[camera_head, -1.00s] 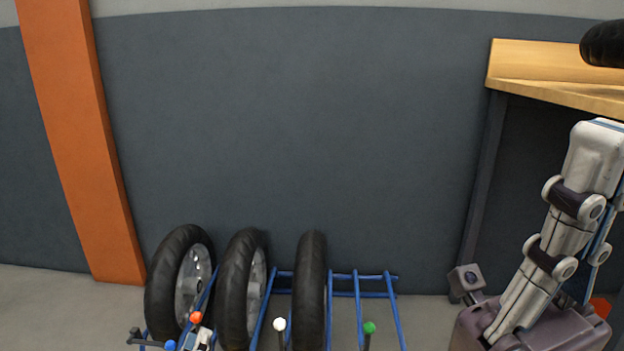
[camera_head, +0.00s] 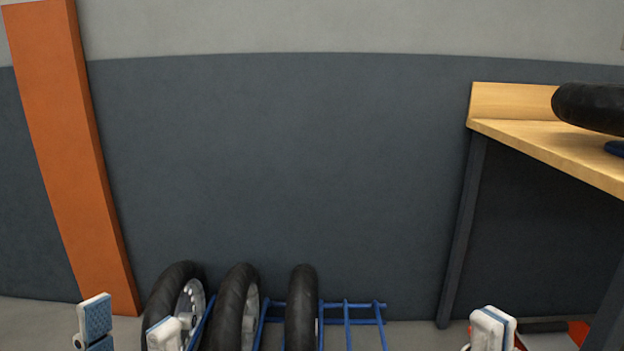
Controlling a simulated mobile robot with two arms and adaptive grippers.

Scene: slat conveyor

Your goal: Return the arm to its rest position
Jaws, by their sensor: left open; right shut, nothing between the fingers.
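My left gripper (camera_head: 128,322) shows at the bottom left edge. Its two pale fingers with blue pads stand apart, with nothing seen between them. One finger overlaps the lower part of the leftmost tire in the picture. My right gripper (camera_head: 492,327) shows at the bottom right, in front of the bench's dark underside. Its fingertips are together and hold nothing. The rest of both arms is below the picture.
A blue rack (camera_head: 350,305) at the bottom holds three black wheels, the middle one (camera_head: 233,308) among them; its right part is empty. A wooden bench (camera_head: 540,140) with a black tire (camera_head: 590,108) stands right. An orange post (camera_head: 70,150) stands left. A red object (camera_head: 578,333) lies under the bench.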

